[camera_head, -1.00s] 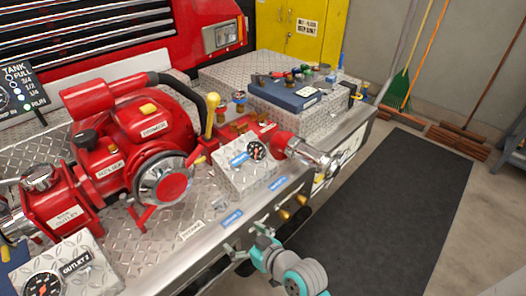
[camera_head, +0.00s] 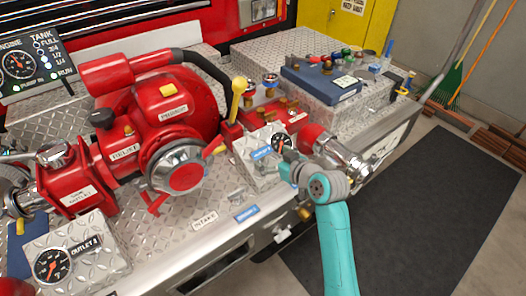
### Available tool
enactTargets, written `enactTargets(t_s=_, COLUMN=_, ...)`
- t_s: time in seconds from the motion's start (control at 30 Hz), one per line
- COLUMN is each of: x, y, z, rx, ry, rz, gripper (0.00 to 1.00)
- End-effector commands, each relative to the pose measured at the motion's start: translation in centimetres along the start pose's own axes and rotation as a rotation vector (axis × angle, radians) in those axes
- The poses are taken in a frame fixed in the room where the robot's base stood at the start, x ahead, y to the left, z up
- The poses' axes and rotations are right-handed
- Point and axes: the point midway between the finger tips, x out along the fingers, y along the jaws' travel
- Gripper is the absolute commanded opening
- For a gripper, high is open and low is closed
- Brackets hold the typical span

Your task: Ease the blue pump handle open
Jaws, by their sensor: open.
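My gripper (camera_head: 287,164) is open in the head view, at the front of the tread-plate box with the gauge (camera_head: 279,142). The teal arm comes up from below, and the gripper overlaps the box's right side. Whether it touches the box is unclear. The red pump (camera_head: 125,140) stands on the bumper to the left. I cannot make out a clearly blue handle. A lever with a yellow knob (camera_head: 238,86) stands upright behind the box. A blue label (camera_head: 244,213) is on the bumper front, and my gripper may hide small parts behind it.
A red and chrome outlet (camera_head: 340,152) sticks out just right of my gripper. A dark blue case (camera_head: 320,82) lies on the tread-plate deck behind. A second gauge box (camera_head: 72,258) is at lower left. The dark floor mat (camera_head: 440,200) at right is clear.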

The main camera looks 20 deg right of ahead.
Motion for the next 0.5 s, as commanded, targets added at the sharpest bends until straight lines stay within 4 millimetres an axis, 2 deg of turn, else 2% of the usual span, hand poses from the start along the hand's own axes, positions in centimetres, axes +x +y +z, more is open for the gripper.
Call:
enactTargets(t_s=0.03, x=1.0, y=-0.1, z=-0.1, rx=-0.001, ry=-0.001, rz=-0.003, gripper=1.0)
enactTargets(t_s=0.2, x=3.6, y=-0.1, z=-0.1, rx=-0.001, ry=0.0, rz=-0.001, gripper=1.0)
enactTargets(t_s=0.33, x=5.0, y=0.0, z=-0.1, rx=0.0, ry=0.001, rz=0.0, gripper=1.0)
enactTargets(t_s=0.5, x=5.7, y=0.0, z=0.0, rx=0.0, ry=0.001, rz=0.0, gripper=1.0)
